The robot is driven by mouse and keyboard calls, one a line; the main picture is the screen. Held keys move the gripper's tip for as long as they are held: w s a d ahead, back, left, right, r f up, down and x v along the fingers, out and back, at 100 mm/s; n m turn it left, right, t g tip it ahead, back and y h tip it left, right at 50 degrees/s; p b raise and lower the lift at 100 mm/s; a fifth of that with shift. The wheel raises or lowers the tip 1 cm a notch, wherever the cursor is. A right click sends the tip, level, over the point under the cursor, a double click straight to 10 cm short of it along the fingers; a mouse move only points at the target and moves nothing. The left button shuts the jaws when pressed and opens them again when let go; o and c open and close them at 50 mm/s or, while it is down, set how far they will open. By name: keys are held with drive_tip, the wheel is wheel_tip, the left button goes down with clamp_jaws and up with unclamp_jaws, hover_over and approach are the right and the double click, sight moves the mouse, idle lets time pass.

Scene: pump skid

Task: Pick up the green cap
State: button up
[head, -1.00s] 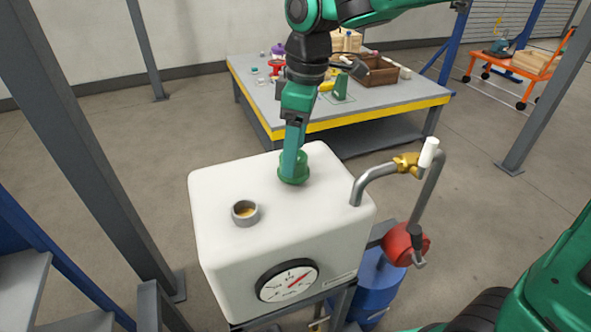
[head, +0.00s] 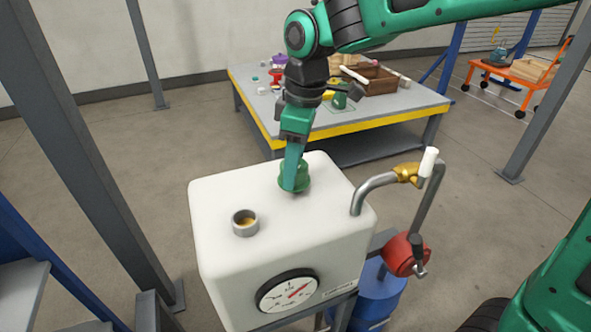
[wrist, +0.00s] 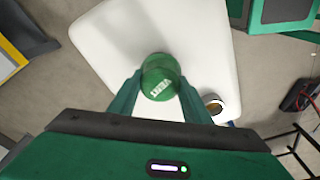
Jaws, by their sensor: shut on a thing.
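The green cap (head: 296,176) is at the top face of the white tank (head: 250,275), right of the open filler neck. My gripper (head: 293,180) points down and is shut on the cap. In the wrist view the cap (wrist: 160,77) sits between the two finger tips (wrist: 158,88), with pale lettering on its top. In the head view a finger hides part of the cap. I cannot tell for sure whether the cap touches the tank top. The open neck (head: 245,222) is a short grey ring, brownish inside; it also shows in the wrist view (wrist: 213,104).
A bent pipe with a brass valve (head: 407,173) and white handle rises at the tank's right. A red part (head: 404,254) and a blue drum (head: 376,295) are below it. A grey post (head: 85,150) stands at left. A cluttered workbench (head: 400,112) is behind.

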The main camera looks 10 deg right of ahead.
drive_tip(key=shift+r, duration=0.6)
wheel_tip(320, 180, up, 3)
drive_tip(key=s+a+r, duration=0.4)
drive_tip(key=a+r, duration=0.2)
drive_tip(key=a, duration=0.4)
drive_tip(key=shift+s+a+r, duration=0.3)
drive_tip(key=shift+a+r, duration=0.05)
drive_tip(key=shift+a, duration=0.05)
drive_tip(key=s+f, duration=0.4)
drive_tip(key=f, duration=0.3)
drive_tip(key=shift+s+d, duration=0.4)
drive_tip(key=shift+f, duration=1.75)
idle(1.4)
